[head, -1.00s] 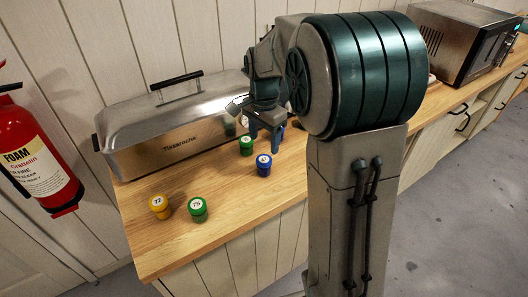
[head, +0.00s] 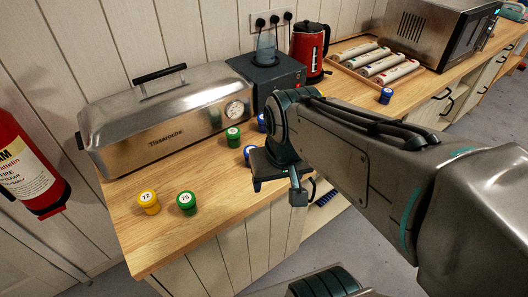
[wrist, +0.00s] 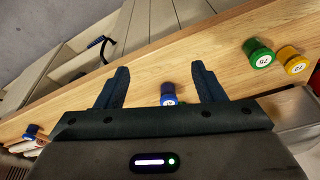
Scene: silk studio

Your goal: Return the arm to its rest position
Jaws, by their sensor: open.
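My gripper (head: 300,192) is open and empty, near the front edge of the wooden counter (head: 175,238). Its two fingers also show spread apart in the wrist view (wrist: 160,76). A blue-lidded jar (head: 249,153) stands on the counter just behind the gripper, partly hidden by it. In the wrist view a blue jar (wrist: 168,95) shows between the fingers, beyond them and not gripped. My arm runs from the gripper to the lower right of the head view.
A green jar (head: 233,136), a second green jar (head: 186,203), a yellow jar (head: 148,202) and another blue jar (head: 262,123) stand on the counter. Behind are a steel box (head: 165,120), a red kettle (head: 309,52) and a microwave (head: 440,30). A fire extinguisher (head: 28,170) hangs left.

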